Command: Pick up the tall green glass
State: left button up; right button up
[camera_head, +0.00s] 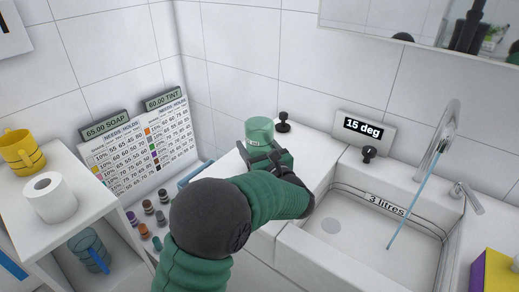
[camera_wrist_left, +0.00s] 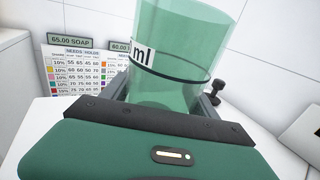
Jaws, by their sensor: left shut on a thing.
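The tall green glass (camera_head: 260,131) is a see-through green cylinder over the white counter left of the sink. In the left wrist view the glass (camera_wrist_left: 185,50) fills the upper middle, with a dark line and a label ending in "ml". My left gripper (camera_head: 262,157) is shut on the glass, its dark fingers around the lower part. The glass looks upright in the head view. Its base is hidden behind the gripper, so I cannot tell whether it touches the counter. My right gripper is not in view.
The sink (camera_head: 335,235) with running water (camera_head: 405,215) lies to the right. A black knob (camera_head: 284,122) stands just behind the glass. A shelf at left holds a yellow mug (camera_head: 22,152) and a paper roll (camera_head: 48,197). Small bottles (camera_head: 150,208) stand below the chart (camera_head: 140,148).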

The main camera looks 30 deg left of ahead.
pick_arm(q)
jog(key=shift+c, duration=0.9)
jog(key=shift+r, duration=0.1)
